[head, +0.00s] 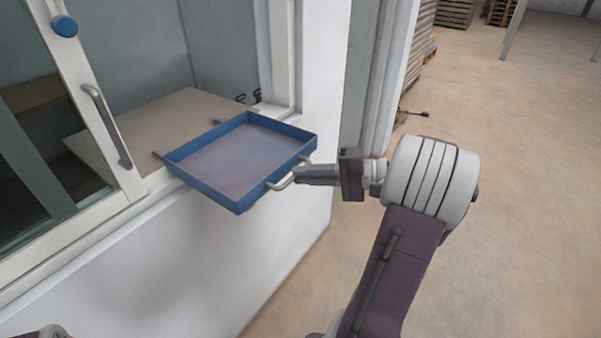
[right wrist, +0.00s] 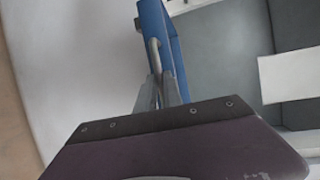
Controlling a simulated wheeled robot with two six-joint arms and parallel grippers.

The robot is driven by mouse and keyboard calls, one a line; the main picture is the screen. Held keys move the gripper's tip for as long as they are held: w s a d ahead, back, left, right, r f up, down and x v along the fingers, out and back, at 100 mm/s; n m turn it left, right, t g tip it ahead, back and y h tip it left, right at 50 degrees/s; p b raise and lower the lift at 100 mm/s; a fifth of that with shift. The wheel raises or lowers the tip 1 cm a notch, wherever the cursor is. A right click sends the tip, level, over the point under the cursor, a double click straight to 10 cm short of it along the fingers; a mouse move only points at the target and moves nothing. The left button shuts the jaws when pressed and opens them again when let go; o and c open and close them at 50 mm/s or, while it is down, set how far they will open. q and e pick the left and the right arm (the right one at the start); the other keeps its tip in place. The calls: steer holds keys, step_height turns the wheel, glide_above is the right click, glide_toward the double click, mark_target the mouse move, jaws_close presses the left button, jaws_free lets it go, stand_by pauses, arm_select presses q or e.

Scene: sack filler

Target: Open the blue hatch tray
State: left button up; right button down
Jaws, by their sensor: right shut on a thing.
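The blue hatch tray (head: 235,160) sticks out of the window opening over the sill, with its empty grey-brown floor showing. Its pale bar handle (head: 284,180) is on the side facing my right arm. My right gripper (head: 298,174) is shut on this handle. In the right wrist view the gripper fingers (right wrist: 162,92) close around the handle (right wrist: 153,55) beside the blue tray wall (right wrist: 158,22). My left gripper is not in view; only a small bit of a light part shows at the bottom left of the head view.
A white-framed sliding pane with a metal handle (head: 107,126) and a blue knob (head: 64,27) stands left of the tray. A pale counter (head: 150,118) lies behind it inside. The white wall (head: 235,265) is below. Open floor (head: 510,220) lies to the right, with stacked pallets (head: 455,14) far back.

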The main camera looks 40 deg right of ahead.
steer(key=c, duration=1.5)
jaws_free()
steer(key=p+v, duration=0.1)
steer(key=v, duration=0.8)
